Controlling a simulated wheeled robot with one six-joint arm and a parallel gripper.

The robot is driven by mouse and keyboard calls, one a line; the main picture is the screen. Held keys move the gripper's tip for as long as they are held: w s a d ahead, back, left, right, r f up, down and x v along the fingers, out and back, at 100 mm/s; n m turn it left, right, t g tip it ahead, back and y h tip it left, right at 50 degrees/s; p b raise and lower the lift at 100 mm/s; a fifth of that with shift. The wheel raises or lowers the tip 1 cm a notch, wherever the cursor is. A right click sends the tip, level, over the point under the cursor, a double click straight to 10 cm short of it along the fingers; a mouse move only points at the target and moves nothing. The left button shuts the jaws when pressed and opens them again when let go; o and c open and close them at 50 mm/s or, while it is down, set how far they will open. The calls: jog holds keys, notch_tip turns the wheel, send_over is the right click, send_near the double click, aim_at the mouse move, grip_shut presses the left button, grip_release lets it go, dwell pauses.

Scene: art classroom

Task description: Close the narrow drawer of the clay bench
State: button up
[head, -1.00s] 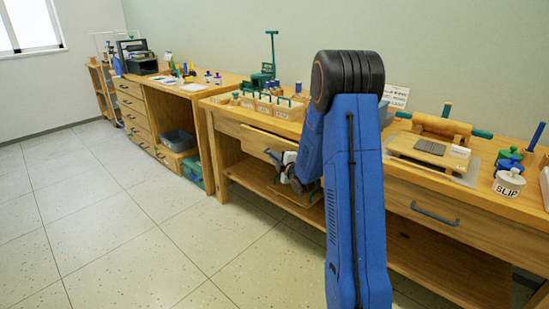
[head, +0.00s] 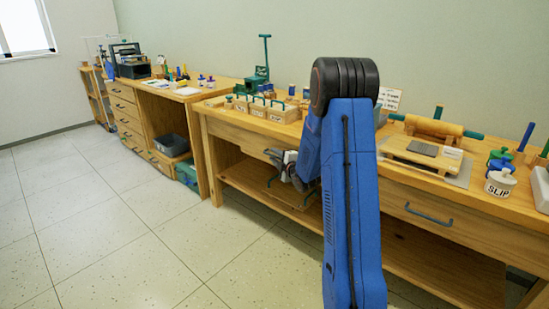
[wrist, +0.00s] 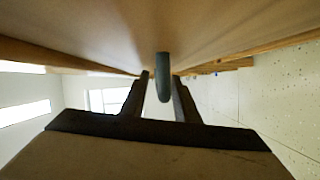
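The clay bench (head: 235,130) is a wooden table along the wall. The narrow drawer is in its left part, and its front (head: 255,146) looks flush or nearly flush with the bench. My gripper (head: 274,168) is at this front, partly hidden behind my blue arm. In the wrist view, the grey-green drawer handle (wrist: 162,80) lies between the two dark fingers of my gripper (wrist: 160,78). The fingers are apart, with gaps beside the handle. A pale wooden surface (wrist: 90,35) fills the top of that view.
A wider drawer with a blue-grey handle (head: 428,214) is at the right of the bench. A lower shelf (head: 250,183) runs beneath. Clay tools, crates and a white SLIP jar (head: 499,184) stand on top. The tiled floor (head: 110,220) at left is clear.

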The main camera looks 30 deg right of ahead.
jog(key=s+r, duration=0.1)
jog(key=s, duration=1.6)
jog(key=shift+s+a+r, duration=0.2)
jog(key=shift+a, duration=0.15)
jog(key=s+a+r+m+g+h, duration=0.2)
jog(key=s+a+r+m+g, duration=0.45)
jog(key=s+a+m, duration=0.35)
jog(key=s+a+m+g+y, duration=0.1)
jog(key=s+a+g, duration=0.1)
jog(key=s+a, duration=0.3)
jog(key=s+a+r+m+g, duration=0.1)
jog(key=s+a, duration=0.4)
jog(key=s, duration=0.8)
jog(key=s+a+m+g+y, duration=0.1)
jog(key=s+a+m+g, duration=0.1)
jog(key=s+a, duration=0.3)
jog(key=s+m, duration=0.1)
jog(key=s, duration=0.2)
jog(key=shift+s+a+r+g+y, duration=0.2)
jog(key=shift+s+g+y, duration=0.1)
jog(key=shift+s+g, duration=0.1)
